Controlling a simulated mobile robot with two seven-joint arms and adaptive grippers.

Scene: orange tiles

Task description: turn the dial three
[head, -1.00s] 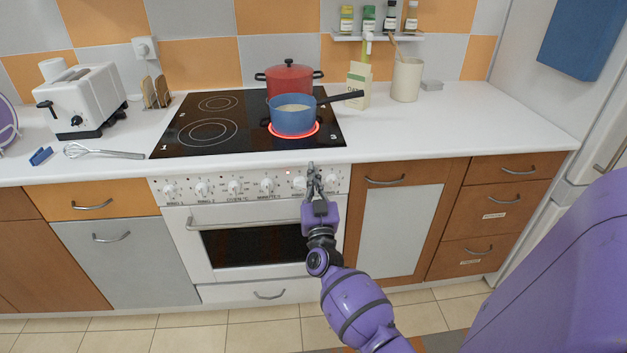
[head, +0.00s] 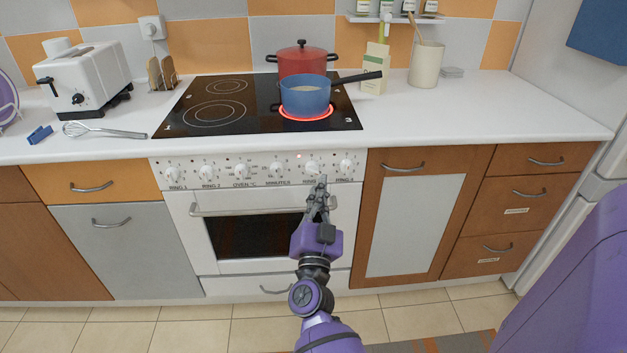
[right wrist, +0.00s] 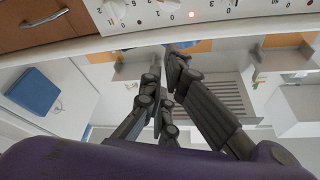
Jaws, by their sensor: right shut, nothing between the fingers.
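The dial labelled ring 3 (head: 313,168) is a white knob on the oven's front panel, fifth from the left. A small red light (head: 299,156) glows beside it, and that light also shows in the right wrist view (right wrist: 192,14). My right gripper (head: 322,184) is shut and empty. Its fingertips are just below and in front of the ring 3 dial in the head view, apart from it as far as I can see. In the right wrist view the fingers (right wrist: 166,58) point up toward the panel. My left gripper is not in view.
A blue saucepan (head: 306,98) stands on the red-glowing front right ring (head: 306,114), its handle pointing right. A red pot (head: 303,60) stands behind it. The ring 4 dial (head: 347,166) and minutes dial (head: 277,169) flank ring 3. The oven handle (head: 230,209) runs below.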

